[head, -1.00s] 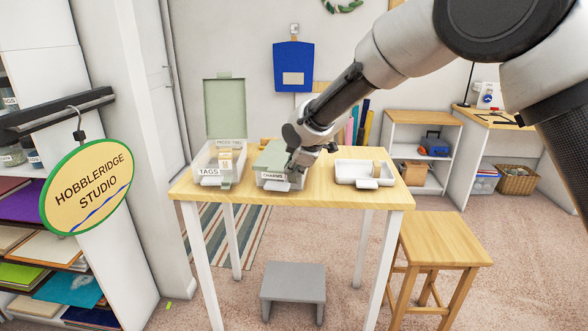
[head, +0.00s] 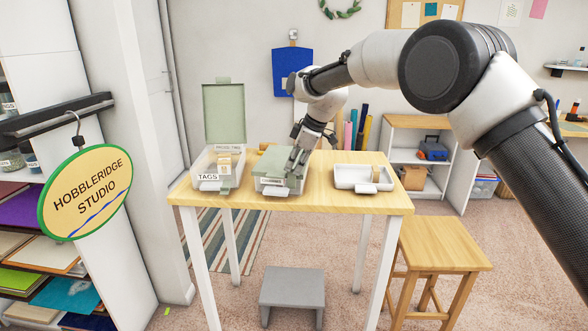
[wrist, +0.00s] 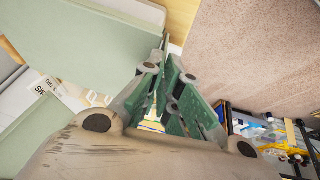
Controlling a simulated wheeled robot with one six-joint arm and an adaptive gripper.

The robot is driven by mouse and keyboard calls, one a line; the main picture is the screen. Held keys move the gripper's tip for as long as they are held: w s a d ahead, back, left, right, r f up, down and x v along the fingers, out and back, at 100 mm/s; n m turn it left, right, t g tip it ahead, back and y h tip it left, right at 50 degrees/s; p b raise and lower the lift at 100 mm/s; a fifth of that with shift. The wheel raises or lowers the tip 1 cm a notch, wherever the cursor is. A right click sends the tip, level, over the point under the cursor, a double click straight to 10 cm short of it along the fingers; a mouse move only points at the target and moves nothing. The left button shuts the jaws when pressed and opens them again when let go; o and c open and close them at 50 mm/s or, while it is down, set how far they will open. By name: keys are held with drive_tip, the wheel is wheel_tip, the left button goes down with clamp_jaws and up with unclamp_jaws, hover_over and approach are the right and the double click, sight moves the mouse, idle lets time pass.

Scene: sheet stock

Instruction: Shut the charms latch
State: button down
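The charms box (head: 265,185) is the middle container on the wooden table in the head view. Its pale green lid (head: 272,165) lies down over the top; I cannot tell whether it sits flush. A pale latch tab (head: 275,191) sticks out low at its front. My gripper (head: 297,160) is over the right part of the lid, pointing down; contact is unclear. In the wrist view, the green-padded fingers (wrist: 164,50) come together at the tips with nothing between them. A pale green panel (wrist: 90,35) fills the upper left there.
The tags box (head: 207,180) stands left with its green lid (head: 224,113) upright. A white tray (head: 350,183) with a tan block stands right. The table (head: 320,200) is clear along its front edge. A stool (head: 435,245) and a grey step (head: 292,287) stand on the floor.

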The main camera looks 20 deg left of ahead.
drive_tip(key=shift+w+a+g, duration=0.1)
drive_tip(key=shift+w+g, duration=0.3)
drive_tip(key=c, duration=1.7)
unclamp_jaws()
drive_tip(key=shift+o, duration=0.2)
drive_tip(key=v, duration=1.2)
